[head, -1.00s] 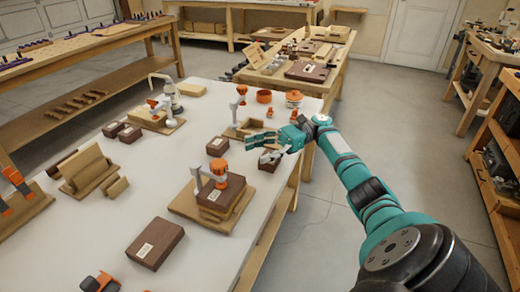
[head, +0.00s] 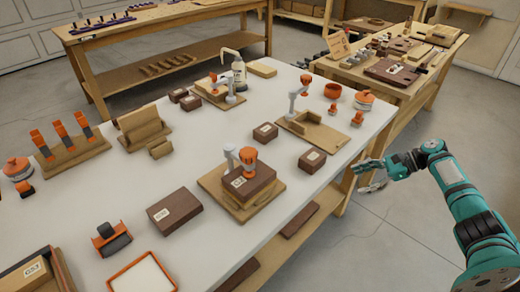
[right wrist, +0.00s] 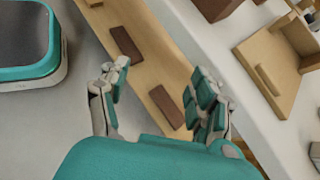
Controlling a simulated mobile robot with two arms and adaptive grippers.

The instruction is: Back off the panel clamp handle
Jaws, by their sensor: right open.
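Several grey clamps with orange handles stand on the white bench; I cannot tell for sure which is the panel clamp. The nearest clamp (head: 229,156) has its orange handle (head: 248,157) above stacked brown panels (head: 250,183) on a wooden board (head: 212,184). A second clamp (head: 293,101) stands farther back on an open wooden fixture (head: 313,133). A third clamp (head: 229,90) is at the back left. My right gripper (head: 369,176) is open and empty, just off the bench's right edge, apart from every clamp. Its spread fingers show in the right wrist view (right wrist: 160,85). My left gripper is out of view.
The white bench (head: 235,125) has loose dark blocks (head: 312,159) near its right edge and a labelled block (head: 174,211) left of the nearest clamp. Brown blocks lie on the lower shelf (right wrist: 150,75). Orange pots (head: 364,99) stand at the far right corner. Floor right of the bench is clear.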

